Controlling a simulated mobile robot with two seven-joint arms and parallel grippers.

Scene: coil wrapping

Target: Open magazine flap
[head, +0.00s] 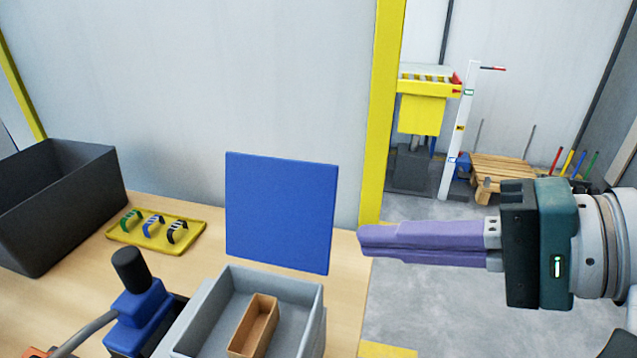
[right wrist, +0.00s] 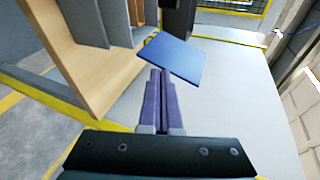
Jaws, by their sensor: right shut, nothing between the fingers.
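A flat blue square panel (head: 280,212), which looks like the flap, stands upright behind a grey open box (head: 315,312). I cannot tell how the panel is attached. A small brown box (head: 255,325) lies inside the grey box. My right gripper (head: 361,243) comes in from the right, level, with its long purple fingers shut and empty. The fingertips are right of the panel in the head view. In the right wrist view the panel (right wrist: 172,57) is just beyond the shut fingertips (right wrist: 160,72); I cannot tell whether they touch. My left gripper is not in view.
The wooden table (head: 205,275) holds a dark bin (head: 85,205), a yellow tray (head: 155,234) with several coloured clips, and a blue device with a black knob (head: 140,305). A yellow post (head: 381,130) rises behind. A yellow stand (head: 422,105) and pallet (head: 505,172) are farther back.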

